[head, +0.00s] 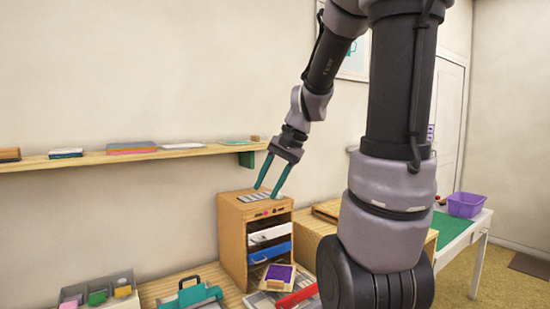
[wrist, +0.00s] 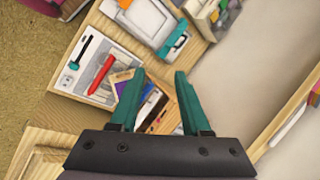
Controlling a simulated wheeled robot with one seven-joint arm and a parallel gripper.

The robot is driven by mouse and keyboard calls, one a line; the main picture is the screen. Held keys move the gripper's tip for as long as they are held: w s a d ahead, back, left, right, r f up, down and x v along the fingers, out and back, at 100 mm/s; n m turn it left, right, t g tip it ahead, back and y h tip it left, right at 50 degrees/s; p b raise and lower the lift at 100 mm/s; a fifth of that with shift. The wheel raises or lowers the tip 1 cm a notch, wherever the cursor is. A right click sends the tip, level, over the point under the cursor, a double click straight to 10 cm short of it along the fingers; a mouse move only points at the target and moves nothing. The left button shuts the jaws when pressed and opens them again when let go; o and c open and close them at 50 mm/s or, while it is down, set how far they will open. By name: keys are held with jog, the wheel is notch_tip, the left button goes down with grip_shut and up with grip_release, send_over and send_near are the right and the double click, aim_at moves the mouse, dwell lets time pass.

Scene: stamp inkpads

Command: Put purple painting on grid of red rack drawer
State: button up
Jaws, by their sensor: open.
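The purple painting (head: 281,271), a purple patch with a pale border, lies low in front of the wooden rack (head: 233,245). It also shows, partly covered, in the wrist view (wrist: 122,76). The red drawer front (head: 297,297) juts out low beside it and shows as a red bar in the wrist view (wrist: 104,73). My arm hides part of that area, and I cannot tell whether the painting rests on the drawer's grid. My gripper (head: 267,192) is open and empty, close above the rack's top; its fingers also show in the wrist view (wrist: 160,75).
A blue drawer (head: 270,252) and white drawers sit in the rack. A wall shelf (head: 195,152) runs behind. A purple basket (head: 465,204) stands at right.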

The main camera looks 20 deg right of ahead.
jog(key=s+a+r+n+t+h, duration=0.2)
jog(key=s+r+n+t, duration=0.2)
jog(key=s+r, duration=0.4)
jog(key=shift+s+a+r+n, duration=0.15)
jog(key=shift+s+r+n, duration=0.15)
jog(key=shift+s, duration=0.45)
dwell(0.4)
